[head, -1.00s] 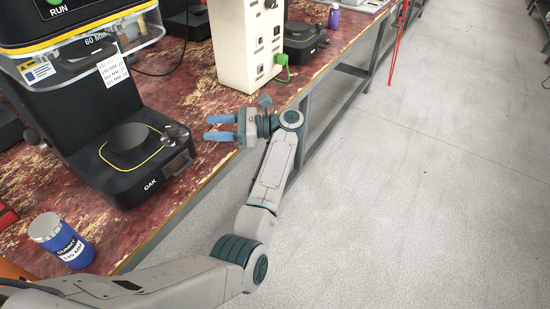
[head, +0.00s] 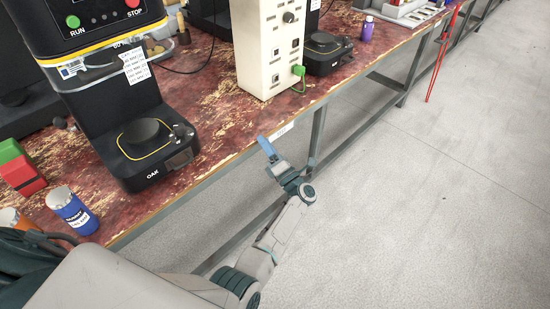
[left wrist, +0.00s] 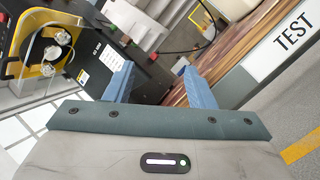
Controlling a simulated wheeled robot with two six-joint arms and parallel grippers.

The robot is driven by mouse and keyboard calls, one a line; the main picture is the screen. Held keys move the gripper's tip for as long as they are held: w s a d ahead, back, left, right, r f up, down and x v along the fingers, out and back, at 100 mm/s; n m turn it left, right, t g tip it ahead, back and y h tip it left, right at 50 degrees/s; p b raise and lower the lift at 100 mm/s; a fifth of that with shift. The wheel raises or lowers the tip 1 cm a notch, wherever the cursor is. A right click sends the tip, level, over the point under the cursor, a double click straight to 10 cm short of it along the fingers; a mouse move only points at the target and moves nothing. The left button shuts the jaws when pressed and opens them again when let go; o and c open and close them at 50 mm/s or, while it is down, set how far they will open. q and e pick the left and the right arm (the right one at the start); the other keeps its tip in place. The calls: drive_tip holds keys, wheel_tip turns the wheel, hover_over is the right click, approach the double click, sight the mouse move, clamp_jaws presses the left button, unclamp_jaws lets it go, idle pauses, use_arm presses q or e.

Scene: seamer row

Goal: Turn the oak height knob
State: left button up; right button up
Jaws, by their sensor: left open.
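The oak seamer (head: 110,85) stands on the table at the left, with OAK on the front of its base. A small dark knob (head: 181,131) sits at the base's front right corner, and another dark knob (head: 60,123) shows on the left side; I cannot tell which sets height. My left gripper (head: 267,148) is open and empty, to the right of the base and apart from it, by the table's front edge. Its blue fingers stand apart in the left wrist view (left wrist: 158,86), with a black seamer (left wrist: 90,50) to their left. My right gripper is not in view.
The table (head: 225,125) has a sign on its front edge. A cream control box (head: 270,50) with a green plug stands behind my gripper. A blue-labelled can (head: 72,210) and a red and green block (head: 20,167) are at the left.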

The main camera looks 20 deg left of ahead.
use_arm(q)
wheel_tip(320, 180, down, 7)
drive_tip(key=d+m+t+h+p, duration=0.1)
drive_tip(key=m+t+h, duration=0.4)
drive_tip(key=m, duration=0.5)
drive_tip(key=shift+s+d+t+h+p, duration=0.3)
drive_tip(key=shift+s+h+p, duration=0.2)
drive_tip(key=shift+h, duration=0.3)
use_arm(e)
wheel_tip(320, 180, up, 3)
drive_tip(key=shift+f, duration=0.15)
use_arm(q)
drive_tip(key=shift+a+f, duration=0.1)
drive_tip(key=shift+f, duration=0.05)
